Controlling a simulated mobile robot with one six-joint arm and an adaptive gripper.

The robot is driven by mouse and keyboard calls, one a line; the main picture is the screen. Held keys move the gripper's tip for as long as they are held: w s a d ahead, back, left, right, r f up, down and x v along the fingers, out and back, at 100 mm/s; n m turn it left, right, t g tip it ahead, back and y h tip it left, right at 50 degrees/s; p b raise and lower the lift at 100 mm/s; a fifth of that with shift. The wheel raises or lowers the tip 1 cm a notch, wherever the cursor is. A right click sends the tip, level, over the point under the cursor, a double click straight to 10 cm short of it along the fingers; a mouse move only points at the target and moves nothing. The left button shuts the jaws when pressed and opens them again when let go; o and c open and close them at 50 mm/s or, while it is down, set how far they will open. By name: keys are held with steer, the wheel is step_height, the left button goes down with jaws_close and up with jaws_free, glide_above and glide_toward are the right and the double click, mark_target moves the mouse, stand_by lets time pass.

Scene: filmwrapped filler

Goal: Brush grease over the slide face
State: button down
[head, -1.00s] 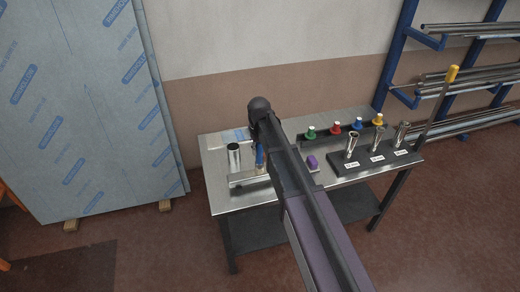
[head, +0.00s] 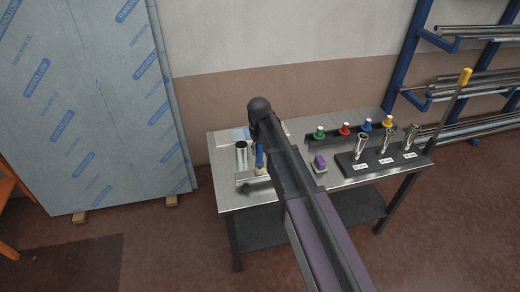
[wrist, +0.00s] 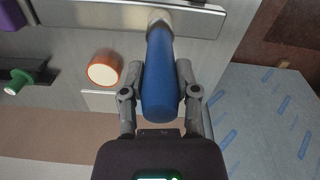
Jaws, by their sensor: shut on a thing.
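My gripper (wrist: 160,90) is shut on the blue handle of a brush (wrist: 160,85). The brush also shows in the head view (head: 259,155), just left of my arm. Its pale head points at a long metal slide block (wrist: 110,8) on the bench, also in the head view (head: 246,179). The brush head overlaps the block's edge in the wrist view; I cannot tell whether bristles touch the face. An orange-sided pot with a cream top (wrist: 103,70) stands beside the brush in the wrist view; my arm hides it in the head view.
On the metal bench (head: 232,201) are a purple block (head: 320,162), a rack with coloured knobs (head: 345,130) and a dark stand with metal tubes (head: 372,163). Film-wrapped sheets (head: 90,100) lean at left.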

steer(key=a, duration=0.1)
steer(key=s+a, duration=0.1)
steer(key=a, duration=0.1)
steer(key=shift+f, duration=0.1)
stand_by(0.4)
steer(key=shift+s+d, duration=0.1)
stand_by(0.5)
steer(key=shift+w+d, duration=0.3)
steer(key=shift+d, duration=0.45)
steer(key=shift+w+d, duration=0.3)
steer(key=shift+d, duration=0.5)
steer(key=shift+w+d, duration=0.25)
steer(key=shift+d, duration=0.45)
steer(key=shift+w+d, duration=0.25)
steer(key=shift+d, duration=0.45)
